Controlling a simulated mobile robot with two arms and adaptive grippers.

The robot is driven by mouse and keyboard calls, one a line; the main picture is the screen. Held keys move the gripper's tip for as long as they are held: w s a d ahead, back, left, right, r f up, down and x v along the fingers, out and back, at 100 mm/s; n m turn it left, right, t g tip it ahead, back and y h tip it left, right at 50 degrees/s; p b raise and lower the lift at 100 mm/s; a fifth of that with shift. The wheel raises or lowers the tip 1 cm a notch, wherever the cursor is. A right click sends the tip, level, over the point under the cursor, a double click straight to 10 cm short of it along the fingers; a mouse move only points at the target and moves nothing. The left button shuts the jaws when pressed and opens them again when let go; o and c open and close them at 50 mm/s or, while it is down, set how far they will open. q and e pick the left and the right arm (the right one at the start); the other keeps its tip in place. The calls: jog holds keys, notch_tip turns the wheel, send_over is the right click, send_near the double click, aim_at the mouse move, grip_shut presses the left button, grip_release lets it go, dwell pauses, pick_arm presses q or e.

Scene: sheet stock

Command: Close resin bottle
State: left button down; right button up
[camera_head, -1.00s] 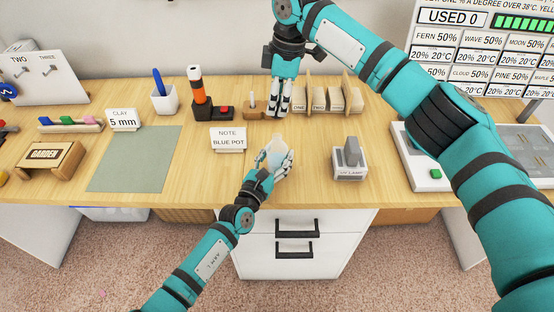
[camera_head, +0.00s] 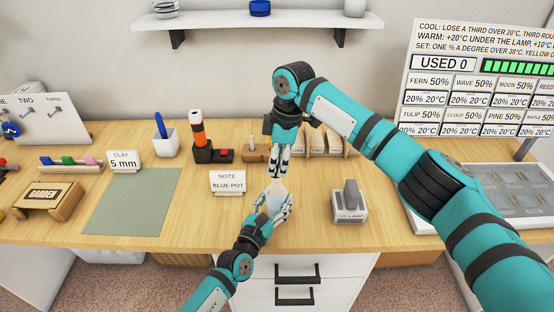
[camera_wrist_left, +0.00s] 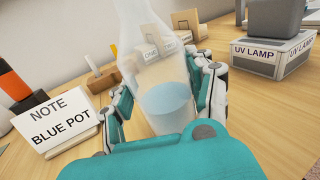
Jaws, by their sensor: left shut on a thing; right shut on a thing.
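The resin bottle (camera_wrist_left: 150,70) is clear, with pale blue liquid low inside, and stands upright in the left wrist view. It also shows in the head view (camera_head: 276,190). My left gripper (camera_head: 273,208) is shut around the bottle's body, with fingers on both sides in the left wrist view (camera_wrist_left: 168,95). The bottle's top is cut off in the left wrist view. My right gripper (camera_head: 275,176) points down just above and behind the bottle's top. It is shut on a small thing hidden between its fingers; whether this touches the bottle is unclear.
A "NOTE BLUE POT" card (camera_head: 228,183) stands left of the bottle. A UV lamp (camera_head: 349,205) stands to the right. A wooden block (camera_head: 256,155) and an organizer (camera_head: 325,146) stand behind. Bare table lies between the bottle and the lamp.

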jog(key=shift+f, duration=0.1)
jog(key=shift+f, duration=0.8)
jog(key=shift+f, duration=0.55)
dwell(0.4)
